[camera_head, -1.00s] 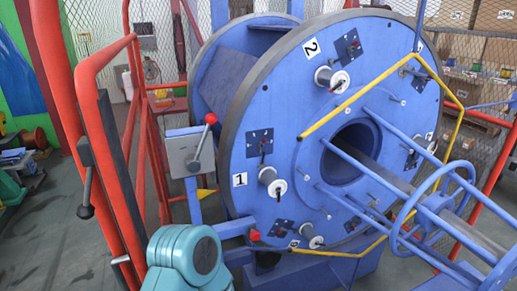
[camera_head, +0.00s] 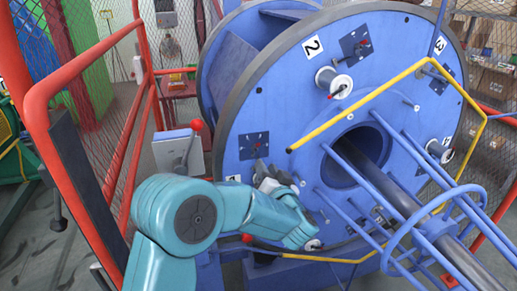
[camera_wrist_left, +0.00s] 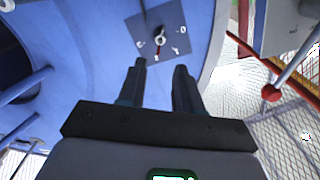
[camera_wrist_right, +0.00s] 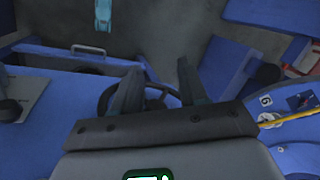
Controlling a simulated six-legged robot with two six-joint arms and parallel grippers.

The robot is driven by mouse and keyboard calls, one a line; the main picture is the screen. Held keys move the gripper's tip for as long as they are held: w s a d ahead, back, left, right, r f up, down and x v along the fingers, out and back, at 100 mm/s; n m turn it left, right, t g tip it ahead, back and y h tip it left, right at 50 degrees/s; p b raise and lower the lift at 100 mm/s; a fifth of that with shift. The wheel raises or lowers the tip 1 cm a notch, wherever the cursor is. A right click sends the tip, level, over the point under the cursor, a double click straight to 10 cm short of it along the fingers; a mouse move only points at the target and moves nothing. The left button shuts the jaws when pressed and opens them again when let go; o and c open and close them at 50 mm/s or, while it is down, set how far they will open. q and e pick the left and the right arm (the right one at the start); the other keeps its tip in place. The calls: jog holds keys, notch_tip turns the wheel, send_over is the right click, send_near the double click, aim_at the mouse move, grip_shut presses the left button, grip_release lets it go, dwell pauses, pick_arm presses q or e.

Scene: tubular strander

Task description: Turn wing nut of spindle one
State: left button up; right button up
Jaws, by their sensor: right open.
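The big blue disc (camera_head: 265,95) carries spools and small dark plates. The dark plate (camera_head: 254,146) above shows clear of the arm. In the left wrist view a dark plate with marks and a red-tipped pointer (camera_wrist_left: 159,42) lies just beyond my open left fingers (camera_wrist_left: 158,68). Nothing shows between them. My right gripper (camera_wrist_right: 158,76) is open and empty, away from the disc.
A grey box with a red-knobbed lever (camera_head: 181,152) stands left of the disc. Red railing (camera_head: 95,60) runs along the left. Yellow bars (camera_head: 400,78) and blue rods (camera_head: 400,170) stick out in front. A dark ring (camera_wrist_right: 160,90) lies beyond my right fingers.

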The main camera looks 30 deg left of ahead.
aim_at(257, 151)
pick_arm(q)
jog(key=p+x, duration=0.2)
jog(key=x, duration=0.6)
jog(key=shift+a, duration=0.25)
jog(key=shift+w+a, duration=0.2)
jog(key=shift+w, duration=0.15)
jog(key=shift+w+a+f, duration=0.1)
jog(key=shift+f, duration=0.05)
jog(key=shift+c, duration=0.3)
grip_shut()
